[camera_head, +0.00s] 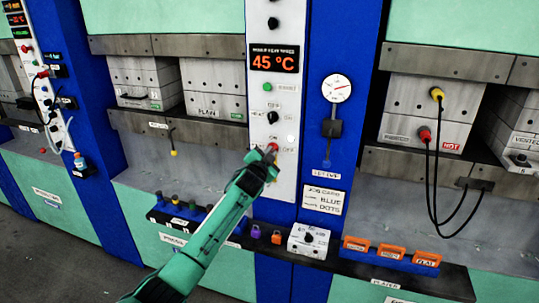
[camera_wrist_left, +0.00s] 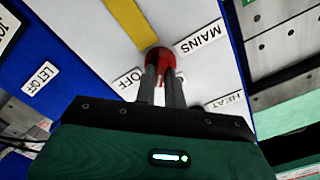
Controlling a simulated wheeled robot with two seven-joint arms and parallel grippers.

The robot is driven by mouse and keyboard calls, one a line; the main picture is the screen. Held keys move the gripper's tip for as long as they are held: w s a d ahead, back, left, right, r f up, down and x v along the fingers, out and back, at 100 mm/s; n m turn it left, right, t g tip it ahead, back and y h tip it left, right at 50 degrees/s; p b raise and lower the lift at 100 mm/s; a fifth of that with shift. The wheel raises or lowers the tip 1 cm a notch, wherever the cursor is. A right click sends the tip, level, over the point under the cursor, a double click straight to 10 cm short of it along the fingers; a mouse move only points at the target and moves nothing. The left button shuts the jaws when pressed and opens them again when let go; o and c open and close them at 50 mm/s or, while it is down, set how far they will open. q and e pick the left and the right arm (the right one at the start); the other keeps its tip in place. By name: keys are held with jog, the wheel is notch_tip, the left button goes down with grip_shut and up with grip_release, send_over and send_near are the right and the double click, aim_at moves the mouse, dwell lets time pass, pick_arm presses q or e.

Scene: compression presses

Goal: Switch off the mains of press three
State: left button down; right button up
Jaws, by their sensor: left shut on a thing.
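The white control panel (camera_head: 286,100) stands on a blue column in the middle of the head view. A red mains knob (camera_head: 273,147) sits low on it, partly hidden by my gripper. My left gripper (camera_head: 266,157) reaches up to it from the lower left. In the left wrist view the two fingers of my left gripper (camera_wrist_left: 161,76) are shut on the red knob (camera_wrist_left: 160,54). A MAINS label (camera_wrist_left: 201,38) and an OFF label (camera_wrist_left: 130,82) lie beside the knob. The knob's exact setting is hard to tell. My right gripper is not in view.
Above the knob are a black heat knob (camera_head: 272,118), a green button (camera_head: 267,87) and a display reading 45 °C (camera_head: 274,63). A gauge (camera_head: 336,88) with a lever is to the right. Yellow and red plugs with black cables (camera_head: 436,190) hang at the right press.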

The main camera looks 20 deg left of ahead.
pick_arm(q)
jog(key=m, duration=0.5)
jog(key=shift+f+m+p, duration=0.2)
jog(key=shift+m+p, duration=0.25)
jog(key=shift+m, duration=1.65)
jog(key=c, duration=1.5)
grip_release()
jog(key=shift+d, duration=0.1)
jog(key=shift+s, duration=0.15)
jog(key=s+b, duration=0.1)
jog(key=s, duration=0.3)
jog(key=s+b, duration=0.1)
jog(key=s, duration=0.4)
jog(key=s+b, duration=0.1)
jog(key=s, duration=0.3)
jog(key=shift+s+a, duration=0.25)
